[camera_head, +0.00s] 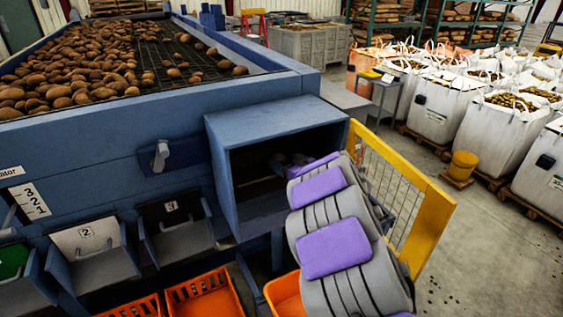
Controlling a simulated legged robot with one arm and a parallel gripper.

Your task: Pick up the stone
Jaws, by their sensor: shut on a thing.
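My arm, grey with purple pads, reaches from the bottom right into the open front of a blue box on the machine. My gripper is hidden behind the arm and in the dark of the box, so its fingers and anything between them do not show. No stone shows clearly elsewhere.
The blue box (262,118) has walls close around the arm. A yellow mesh guard (430,222) stands right of it. Potatoes (75,70) cover the grader's top. Orange crates (205,297) sit below numbered chutes (100,262). White bulk bags (440,108) stand at right beyond open floor.

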